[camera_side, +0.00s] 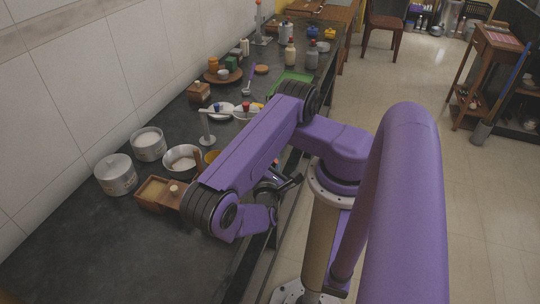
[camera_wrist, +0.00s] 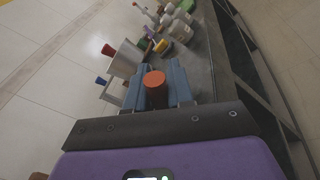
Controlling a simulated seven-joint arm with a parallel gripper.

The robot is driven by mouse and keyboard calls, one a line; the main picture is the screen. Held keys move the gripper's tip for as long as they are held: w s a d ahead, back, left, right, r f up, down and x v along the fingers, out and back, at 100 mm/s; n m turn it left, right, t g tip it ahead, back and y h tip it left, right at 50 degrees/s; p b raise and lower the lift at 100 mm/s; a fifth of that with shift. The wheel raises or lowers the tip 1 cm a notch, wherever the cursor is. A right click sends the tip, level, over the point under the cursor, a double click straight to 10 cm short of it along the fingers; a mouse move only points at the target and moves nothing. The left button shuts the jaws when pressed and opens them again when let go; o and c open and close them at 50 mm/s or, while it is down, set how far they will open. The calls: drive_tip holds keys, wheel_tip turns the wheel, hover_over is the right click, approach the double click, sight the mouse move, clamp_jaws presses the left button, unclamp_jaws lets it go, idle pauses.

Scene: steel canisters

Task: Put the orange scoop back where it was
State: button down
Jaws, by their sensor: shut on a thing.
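An orange round-ended piece, which I take to be the orange scoop (camera_wrist: 155,79), sits between the two blue fingers of my gripper (camera_wrist: 158,70) in the wrist view. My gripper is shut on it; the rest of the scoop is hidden. In the side view my gripper (camera_side: 279,185) is mostly behind my purple arm, near the counter's front edge, and I cannot make out the scoop there. A white stand (camera_side: 207,127) with a crossbar stands on the counter, with coloured pieces at the bar. My arm partly covers that area.
Two steel canisters (camera_side: 116,175) (camera_side: 149,144) stand near the wall. A bowl of white contents (camera_side: 183,161) and a wooden box (camera_side: 153,190) lie beside them, close to my arm. Bottles (camera_side: 290,54) stand farther back. The dark counter (camera_side: 90,250) is clear at the near left.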

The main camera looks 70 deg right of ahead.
drive_tip(key=shift+f, duration=0.1)
drive_tip(key=c, duration=1)
unclamp_jaws()
drive_tip(key=v, duration=1.1)
drive_tip(key=a+r+g+y, duration=0.1)
drive_tip(key=r+g+y, duration=0.1)
drive_tip(key=r+y, duration=0.7)
drive_tip(key=s+a+r+g+y, duration=0.1)
drive_tip(key=a+r+g+y, duration=0.1)
drive_tip(key=r+y, duration=0.6)
drive_tip(key=shift+a+r+g+y, duration=0.3)
drive_tip(key=shift+r+g+y, duration=0.1)
drive_tip(key=shift+r, duration=0.65)
